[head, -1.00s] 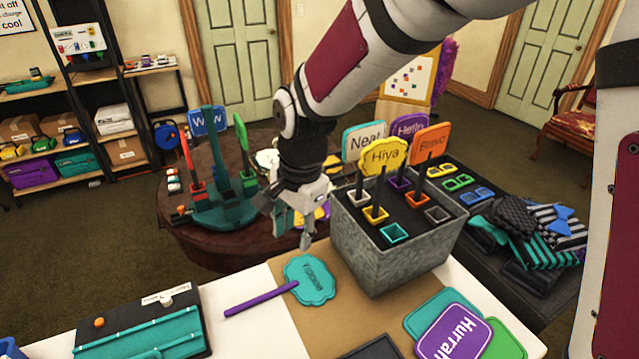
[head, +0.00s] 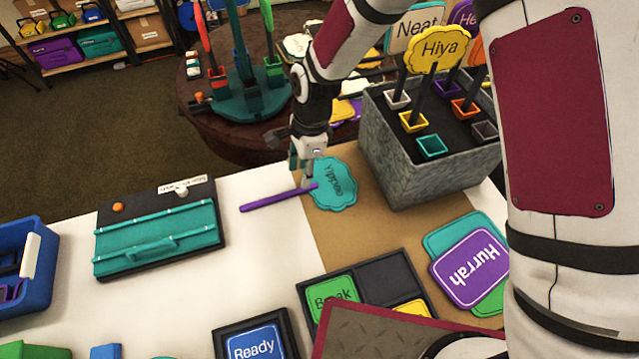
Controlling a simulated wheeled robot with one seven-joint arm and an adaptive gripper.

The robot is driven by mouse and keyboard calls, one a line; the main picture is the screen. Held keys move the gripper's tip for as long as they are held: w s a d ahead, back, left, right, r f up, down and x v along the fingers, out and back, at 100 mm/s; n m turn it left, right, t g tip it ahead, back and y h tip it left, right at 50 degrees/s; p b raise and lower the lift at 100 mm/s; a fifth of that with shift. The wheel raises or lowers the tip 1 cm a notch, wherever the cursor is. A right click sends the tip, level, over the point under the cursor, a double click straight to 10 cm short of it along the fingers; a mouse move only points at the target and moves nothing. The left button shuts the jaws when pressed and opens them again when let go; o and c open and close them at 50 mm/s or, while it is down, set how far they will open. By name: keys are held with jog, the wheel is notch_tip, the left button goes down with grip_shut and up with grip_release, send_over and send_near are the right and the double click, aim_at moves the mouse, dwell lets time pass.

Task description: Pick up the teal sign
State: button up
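The teal sign (head: 335,184) has a scalloped round head with dark lettering and a purple stick handle (head: 272,200) pointing left. It lies on the table, its head on the brown mat and its handle mostly on the white surface. My gripper (head: 301,174) points down at the sign's left edge, where the handle meets the head. Its fingers look apart, one close to the handle; I cannot tell whether they touch it. The arm comes from the upper right.
A grey box (head: 400,160) with upright signs, including yellow Hiya (head: 437,48), stands just right of the sign. A teal-and-black case (head: 158,232) lies left. A purple Hurrah sign (head: 468,265) and dark tray (head: 385,275) lie in front. White table between is clear.

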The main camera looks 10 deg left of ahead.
aim_at(298, 190)
jog(key=shift+s+a+f, duration=0.15)
jog(key=shift+f, duration=0.8)
jog(key=shift+s+a+f, duration=0.15)
jog(key=shift+f, duration=0.75)
jog(key=shift+s+a+f, duration=0.15)
jog(key=shift+f, duration=0.8)
grip_shut()
